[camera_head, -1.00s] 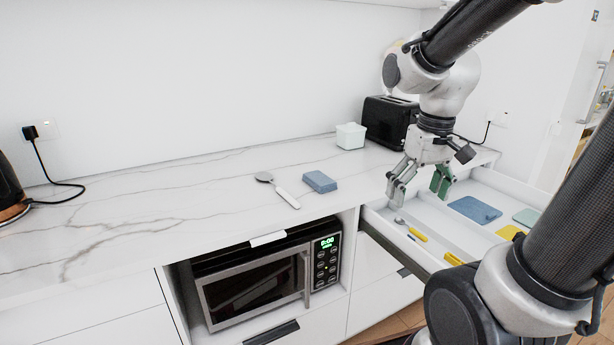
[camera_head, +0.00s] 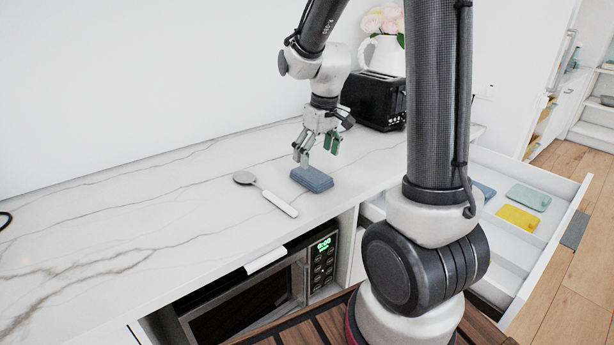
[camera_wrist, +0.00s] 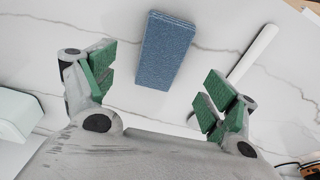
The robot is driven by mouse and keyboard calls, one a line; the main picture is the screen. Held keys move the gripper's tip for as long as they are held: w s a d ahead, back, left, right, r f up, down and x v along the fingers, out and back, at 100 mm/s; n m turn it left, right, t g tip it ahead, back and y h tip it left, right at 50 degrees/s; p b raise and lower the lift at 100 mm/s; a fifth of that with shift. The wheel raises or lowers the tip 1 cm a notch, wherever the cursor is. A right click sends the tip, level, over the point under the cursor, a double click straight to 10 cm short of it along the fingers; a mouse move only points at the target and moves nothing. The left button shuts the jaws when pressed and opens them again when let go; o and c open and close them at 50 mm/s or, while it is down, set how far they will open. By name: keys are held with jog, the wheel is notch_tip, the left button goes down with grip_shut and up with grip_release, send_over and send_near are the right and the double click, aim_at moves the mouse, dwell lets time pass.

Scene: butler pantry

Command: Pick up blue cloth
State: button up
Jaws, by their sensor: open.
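A folded blue cloth (camera_head: 312,179), a thick flat block, lies on the marble countertop beside the white-handled spoon. In the wrist view the blue cloth (camera_wrist: 166,50) lies ahead of and between the two green-padded fingers. My gripper (camera_head: 318,150) is open and empty, just above and behind the cloth in the head view. In the wrist view my gripper (camera_wrist: 155,88) has its fingers spread wider than the cloth. Another blue cloth (camera_head: 483,191) lies in the open drawer, partly hidden by my arm.
The spoon (camera_head: 268,194) lies left of the cloth. A black toaster (camera_head: 374,101) stands behind my gripper. The open drawer (camera_head: 560,215) holds a yellow cloth (camera_head: 517,218) and a green cloth (camera_head: 528,197).

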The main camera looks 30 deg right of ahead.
aim_at(312, 174)
jog(key=f, duration=0.2)
jog(key=w+f, duration=0.1)
jog(key=f, duration=0.3)
jog(key=shift+w+a+f, duration=0.2)
jog(key=shift+a+f, duration=0.1)
jog(key=c, duration=1)
